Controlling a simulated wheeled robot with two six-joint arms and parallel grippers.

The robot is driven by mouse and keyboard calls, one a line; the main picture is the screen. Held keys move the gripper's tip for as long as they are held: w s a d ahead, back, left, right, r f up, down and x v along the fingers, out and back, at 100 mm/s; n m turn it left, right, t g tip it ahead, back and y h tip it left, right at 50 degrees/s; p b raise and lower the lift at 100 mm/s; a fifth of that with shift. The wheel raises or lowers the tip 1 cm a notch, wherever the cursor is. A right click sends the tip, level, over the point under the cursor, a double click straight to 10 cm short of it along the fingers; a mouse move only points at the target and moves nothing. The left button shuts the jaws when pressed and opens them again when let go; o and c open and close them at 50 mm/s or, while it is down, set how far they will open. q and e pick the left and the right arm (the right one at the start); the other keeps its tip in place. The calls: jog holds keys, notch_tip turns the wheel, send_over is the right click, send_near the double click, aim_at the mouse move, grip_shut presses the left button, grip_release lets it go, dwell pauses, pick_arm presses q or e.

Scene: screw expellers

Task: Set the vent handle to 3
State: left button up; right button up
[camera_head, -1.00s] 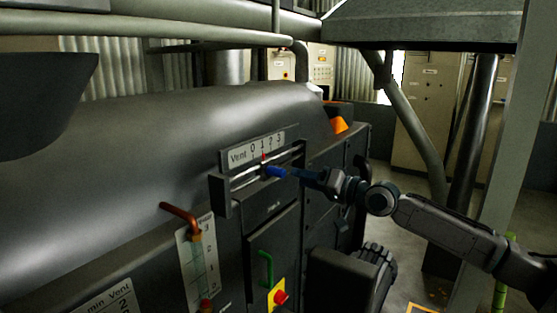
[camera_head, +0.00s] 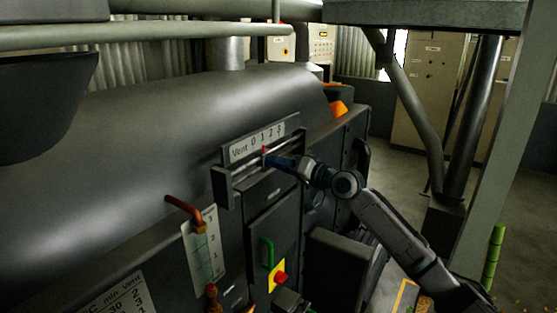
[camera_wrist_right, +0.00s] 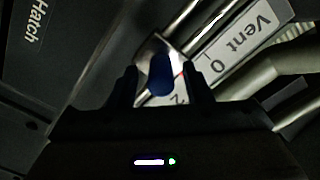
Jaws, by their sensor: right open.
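The vent handle is a blue knob on a slider. In the right wrist view the knob (camera_wrist_right: 161,74) sits between the two fingers of my right gripper (camera_wrist_right: 167,88), which is open around it. In the head view my right gripper (camera_head: 283,162) covers most of the knob at the slider rail. The vent scale (camera_head: 262,139) above the rail is marked 0 to 3. A small red pointer (camera_head: 264,150) stands near the left-middle of the scale, about below 1. The scale also shows in the wrist view (camera_wrist_right: 238,42), partly hidden by my finger.
A sight gauge (camera_head: 203,247) with a red-orange lever (camera_head: 182,207) stands to the left below the scale. A green handle (camera_head: 267,252) and a red button on yellow (camera_head: 280,278) are below. A post (camera_head: 510,140) stands at the right.

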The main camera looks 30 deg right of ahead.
jog(key=shift+w+a, duration=0.3)
jog(key=shift+w, duration=0.2)
jog(key=shift+c, duration=0.3)
grip_shut()
jog(key=w+d+b, duration=0.3)
jog(key=d+b, duration=0.4)
jog(key=shift+d+r, duration=0.15)
jog(key=shift+d, duration=0.2)
